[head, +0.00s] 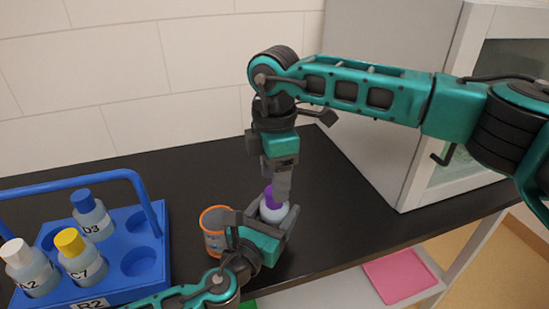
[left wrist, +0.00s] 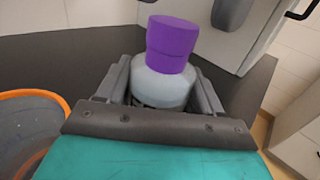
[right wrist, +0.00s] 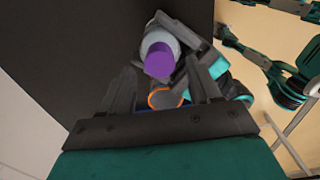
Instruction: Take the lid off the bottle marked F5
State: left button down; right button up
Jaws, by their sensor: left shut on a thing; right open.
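My left gripper (left wrist: 160,95) is shut around the bottle's body, below the lid. My right gripper (head: 283,185) points down just above the lid, with its fingers apart and empty. In the right wrist view the purple lid (right wrist: 160,60) shows beyond its open fingers; I cannot tell whether they touch it.
A blue rack (head: 122,222) marked R2 stands at left, holding bottles D3 (head: 92,218), C7 (head: 80,258) and A2 (head: 28,268). An orange-rimmed cup (head: 213,242) stands close beside my left gripper. A white cabinet (head: 385,110) stands behind right. A pink tray (head: 400,277) lies below the counter.

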jog(key=shift+f, duration=1.15)
